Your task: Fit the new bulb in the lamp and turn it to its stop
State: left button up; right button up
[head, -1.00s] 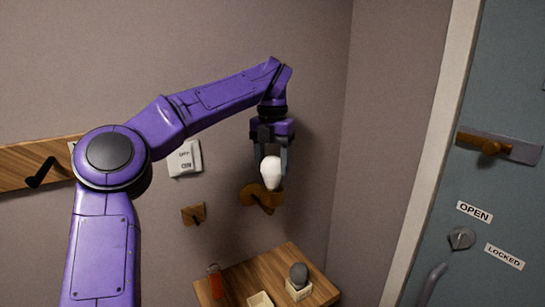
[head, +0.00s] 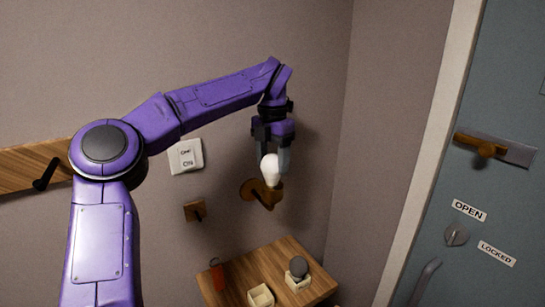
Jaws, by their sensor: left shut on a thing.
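The new bulb (head: 269,168) is white and upright, its lower end at the cup of the brown wall lamp (head: 262,193). I cannot tell from here how deep it sits in the socket. My left gripper (head: 272,157) points down from above with its fingers on both sides of the bulb, shut on it. A grey bulb (head: 298,267) stands in a pale holder on the wooden shelf below. My right gripper is not in view.
A white on/off switch plate (head: 186,156) is on the wall left of the lamp. A wooden shelf (head: 268,263) holds a red cylinder (head: 217,274) and an empty pale holder (head: 260,296). A blue door (head: 500,100) with a handle stands at the right.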

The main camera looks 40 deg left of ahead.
pick_arm(q)
jog(key=shift+r+m+p, duration=0.1)
jog(key=shift+m+p, duration=0.2)
jog(key=shift+p, duration=0.15)
jog(key=shift+m+p, duration=0.7)
jog(key=shift+p, duration=0.05)
jog(key=shift+m+p, duration=0.8)
jog(key=shift+m, duration=0.5)
